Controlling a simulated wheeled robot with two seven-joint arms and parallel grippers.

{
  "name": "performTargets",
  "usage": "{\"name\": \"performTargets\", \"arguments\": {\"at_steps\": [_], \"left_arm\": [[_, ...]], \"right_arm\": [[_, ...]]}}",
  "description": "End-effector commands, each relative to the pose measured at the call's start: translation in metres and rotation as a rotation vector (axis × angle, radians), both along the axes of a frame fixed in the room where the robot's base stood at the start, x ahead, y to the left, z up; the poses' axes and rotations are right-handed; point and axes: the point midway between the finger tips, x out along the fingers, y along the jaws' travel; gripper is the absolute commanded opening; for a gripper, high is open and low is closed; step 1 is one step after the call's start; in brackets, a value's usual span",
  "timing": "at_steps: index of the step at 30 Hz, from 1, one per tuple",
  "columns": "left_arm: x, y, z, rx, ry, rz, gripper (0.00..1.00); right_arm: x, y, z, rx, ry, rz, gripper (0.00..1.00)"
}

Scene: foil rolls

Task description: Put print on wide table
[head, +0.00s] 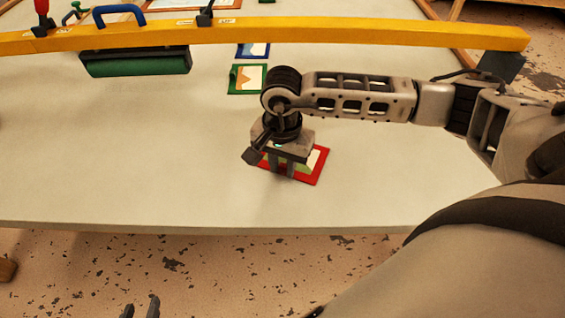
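A small print with a red frame (317,168) lies flat on the wide pale table (120,170), near its front edge. My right gripper (281,168) points down over this print. Its two fingers look a little apart, with their tips at or just above the print, and they hide part of it. My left gripper (140,308) shows only as two dark fingertips at the bottom edge, apart and empty, in front of the table.
A green-framed print (248,79) and a blue-framed one (254,50) lie farther back. A yellow beam (350,33) crosses the table behind them. A green roller (135,63) lies at the back left. The left front of the table is clear.

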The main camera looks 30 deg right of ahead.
Motion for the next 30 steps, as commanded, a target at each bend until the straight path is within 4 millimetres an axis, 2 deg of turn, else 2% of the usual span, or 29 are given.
{"name": "performTargets", "arguments": {"at_steps": [1, 2, 10, 14, 17, 24, 30], "left_arm": [[0.000, 0.000, 0.000, 0.001, 0.003, 0.000, 0.36], [0.000, 0.000, 0.000, 0.002, 0.004, -0.001, 0.36], [0.000, 0.001, 0.002, 0.005, 0.001, -0.004, 0.36], [-0.001, 0.001, 0.005, 0.005, -0.001, -0.005, 0.36], [-0.001, 0.001, 0.003, 0.004, -0.003, -0.006, 0.36], [-0.003, 0.001, -0.002, 0.005, 0.004, -0.005, 0.36], [-0.003, 0.001, -0.003, 0.005, 0.007, -0.006, 0.36]], "right_arm": [[0.000, 0.000, 0.000, 0.000, 0.000, 0.000, 0.38], [0.000, 0.000, 0.001, 0.000, 0.000, 0.000, 0.43], [0.000, 0.000, 0.001, 0.000, 0.000, -0.001, 0.43], [0.001, 0.000, 0.008, 0.000, -0.002, 0.000, 0.43], [0.001, 0.000, 0.024, 0.001, -0.004, 0.001, 0.43], [0.001, 0.000, 0.077, 0.001, -0.006, 0.000, 0.43], [0.001, 0.000, 0.110, 0.001, -0.004, 0.000, 0.43]]}}
